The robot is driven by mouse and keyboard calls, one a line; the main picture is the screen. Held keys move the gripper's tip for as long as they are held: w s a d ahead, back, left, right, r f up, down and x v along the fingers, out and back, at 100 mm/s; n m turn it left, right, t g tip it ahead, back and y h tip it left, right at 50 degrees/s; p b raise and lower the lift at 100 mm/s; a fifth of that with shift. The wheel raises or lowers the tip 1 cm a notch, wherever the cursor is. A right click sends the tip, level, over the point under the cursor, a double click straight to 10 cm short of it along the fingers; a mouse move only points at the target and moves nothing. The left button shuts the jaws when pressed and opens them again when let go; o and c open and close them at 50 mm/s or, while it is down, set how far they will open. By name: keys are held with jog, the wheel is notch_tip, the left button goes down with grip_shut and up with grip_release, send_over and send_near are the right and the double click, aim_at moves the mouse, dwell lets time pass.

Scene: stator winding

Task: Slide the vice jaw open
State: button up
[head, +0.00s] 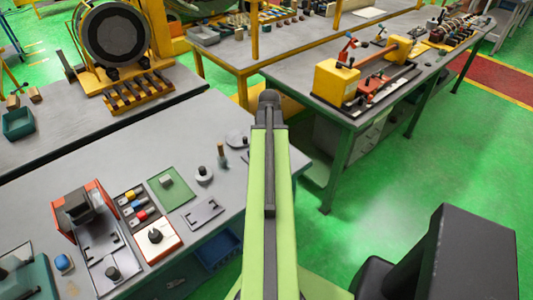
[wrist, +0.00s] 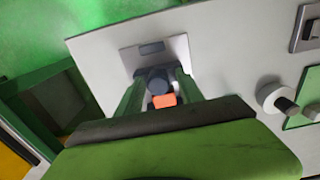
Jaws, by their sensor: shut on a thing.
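My gripper (wrist: 160,74) shows in the wrist view, with its two green fingers on either side of a dark round knob (wrist: 158,84). It is shut on this knob. A small orange block (wrist: 163,101) sits just below the knob, between the fingers. Beyond the fingertips is a light grey metal plate (wrist: 176,46) with a dark slot, lying on the grey bench top (wrist: 105,65). I cannot tell for certain which of these parts is the vice jaw, as the fingers hide much of it. In the head view my own arm covers the gripper and this spot.
To the left on the bench (head: 235,190) are a white ring with a black knob (head: 203,175), a green mat (head: 181,196), a slotted metal plate (head: 203,214) and a red-sided fixture (head: 85,212). The bench edge is close to my arm. Green floor lies beyond it.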

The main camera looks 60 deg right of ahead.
jog(key=shift+s+a+f, duration=0.1)
jog(key=shift+s+f, duration=0.1)
jog(key=shift+s, duration=0.1)
jog(key=o, duration=0.6)
jog(key=shift+w, duration=0.1)
jog(key=shift+w+r+p, duration=0.1)
jog(key=shift+r+p, duration=0.25)
jog(key=shift+p, duration=0.05)
jog(key=r+p, duration=0.1)
jog(key=p, duration=0.1)
jog(key=r+p, duration=0.1)
jog(key=r, duration=0.1)
jog(key=r+p, duration=0.2)
jog(key=shift+d+r+p, duration=0.25)
jog(key=shift+p, duration=0.1)
jog(key=shift+f, duration=0.1)
